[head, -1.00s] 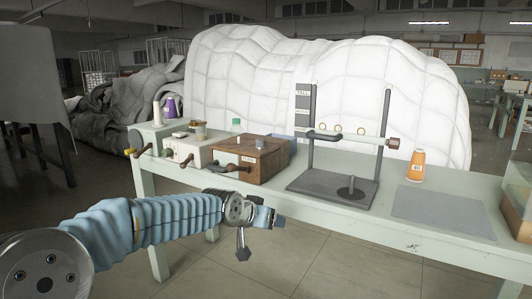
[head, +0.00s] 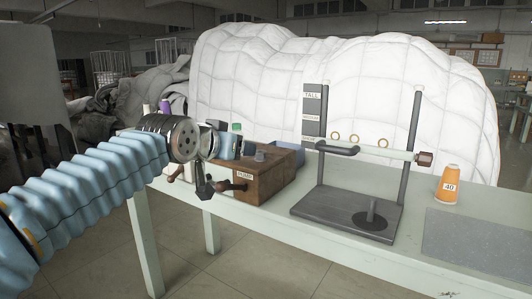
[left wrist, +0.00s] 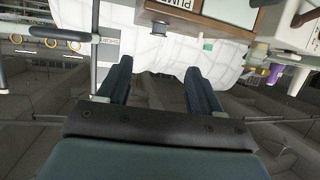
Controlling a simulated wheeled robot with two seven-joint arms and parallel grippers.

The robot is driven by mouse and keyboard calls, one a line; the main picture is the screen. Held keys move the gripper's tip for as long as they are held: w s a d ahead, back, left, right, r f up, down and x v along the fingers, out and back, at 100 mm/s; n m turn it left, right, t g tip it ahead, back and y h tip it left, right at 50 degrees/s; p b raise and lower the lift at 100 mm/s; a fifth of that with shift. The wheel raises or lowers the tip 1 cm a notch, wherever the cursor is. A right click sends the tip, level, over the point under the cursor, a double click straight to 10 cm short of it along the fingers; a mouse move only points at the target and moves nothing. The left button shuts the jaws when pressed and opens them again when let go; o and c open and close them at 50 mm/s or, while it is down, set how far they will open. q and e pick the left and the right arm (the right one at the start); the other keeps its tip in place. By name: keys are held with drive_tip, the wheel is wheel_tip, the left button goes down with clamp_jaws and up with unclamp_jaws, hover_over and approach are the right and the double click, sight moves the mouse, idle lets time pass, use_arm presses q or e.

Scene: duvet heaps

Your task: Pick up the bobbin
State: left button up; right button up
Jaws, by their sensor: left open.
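A small grey spool, which looks like the bobbin (head: 260,156), stands on top of the wooden box (head: 262,182) marked PUMP. In the left wrist view, which is upside down, the bobbin (left wrist: 158,29) appears beyond the fingertips and roughly midway between them. My left gripper (head: 232,146) is just left of the bobbin in the head view, above the box's left part. Its two dark teal fingers are apart with nothing between them in the left wrist view (left wrist: 157,68). My right gripper is not in view.
A dark stand (head: 346,215) with upright posts and a crossbar is right of the box. An orange thread cone (head: 447,185) and a grey mat (head: 475,240) lie further right on the pale green table (head: 300,232). A large white duvet heap (head: 350,75) rises behind.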

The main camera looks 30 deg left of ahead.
use_arm(q)
approach(259, 152)
drive_tip(key=x, duration=0.3)
drive_tip(key=shift+w+a, duration=0.15)
drive_tip(key=shift+w, duration=0.1)
drive_tip(key=p+x, duration=0.1)
drive_tip(key=x, duration=0.4)
drive_tip(key=shift+w+f, duration=0.25)
drive_tip(key=shift+w, duration=0.05)
drive_tip(key=c, duration=1.1)
